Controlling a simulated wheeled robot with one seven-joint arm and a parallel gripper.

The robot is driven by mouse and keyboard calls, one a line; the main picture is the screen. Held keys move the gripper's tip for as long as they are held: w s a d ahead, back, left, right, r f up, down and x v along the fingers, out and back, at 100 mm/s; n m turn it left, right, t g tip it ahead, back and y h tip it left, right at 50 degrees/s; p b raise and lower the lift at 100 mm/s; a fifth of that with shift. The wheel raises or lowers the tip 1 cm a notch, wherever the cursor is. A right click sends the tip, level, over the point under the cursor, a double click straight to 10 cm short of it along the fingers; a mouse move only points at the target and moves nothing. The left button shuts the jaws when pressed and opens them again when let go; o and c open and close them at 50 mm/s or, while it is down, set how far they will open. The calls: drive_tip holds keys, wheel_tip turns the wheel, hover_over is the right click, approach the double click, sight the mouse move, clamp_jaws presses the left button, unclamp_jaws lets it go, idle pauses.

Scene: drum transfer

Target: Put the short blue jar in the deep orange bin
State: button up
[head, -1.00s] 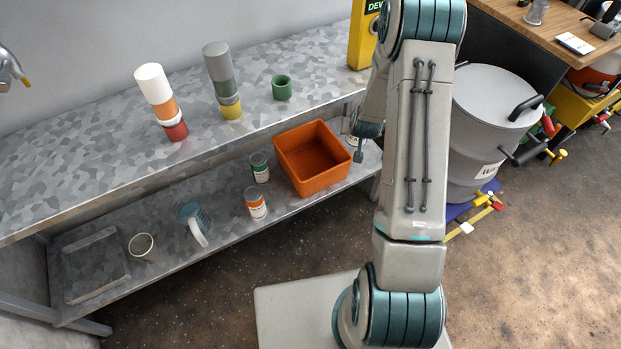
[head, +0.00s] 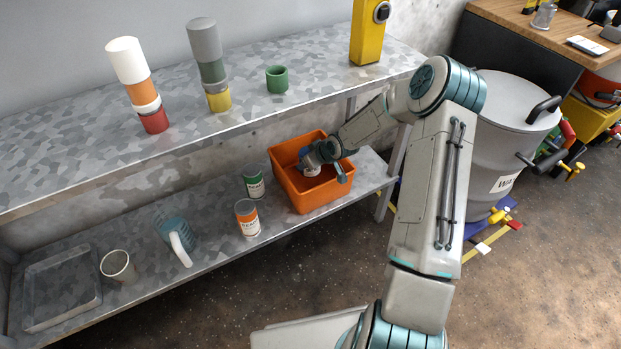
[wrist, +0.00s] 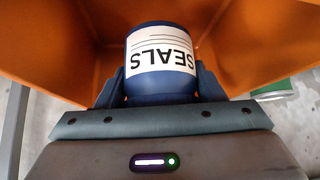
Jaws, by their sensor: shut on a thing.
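The short blue jar (wrist: 160,45) with a white label reading SEALS is between my gripper's fingers in the wrist view, with orange walls around it. A bit of it shows in the head view (head: 312,168), mostly hidden by my gripper. My gripper (head: 322,170) is shut on the jar, at the opening of the deep orange bin (head: 318,198). The bin stands on the lower shelf, and its wall fills much of the wrist view (wrist: 55,50). I cannot tell whether the jar touches the bin floor.
A green can (head: 253,184) and an orange can (head: 247,218) stand left of the bin. The upper shelf (head: 215,140) overhangs behind, and a grey drum (head: 490,150) stands to the right.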

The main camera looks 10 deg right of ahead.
sight(311, 173)
drive_tip(key=shift+f+b, duration=1.05)
drive_tip(key=shift+f, duration=1.75)
drive_tip(key=shift+f, duration=0.15)
drive_tip(key=o, duration=1.1)
drive_tip(key=shift+o, duration=0.2)
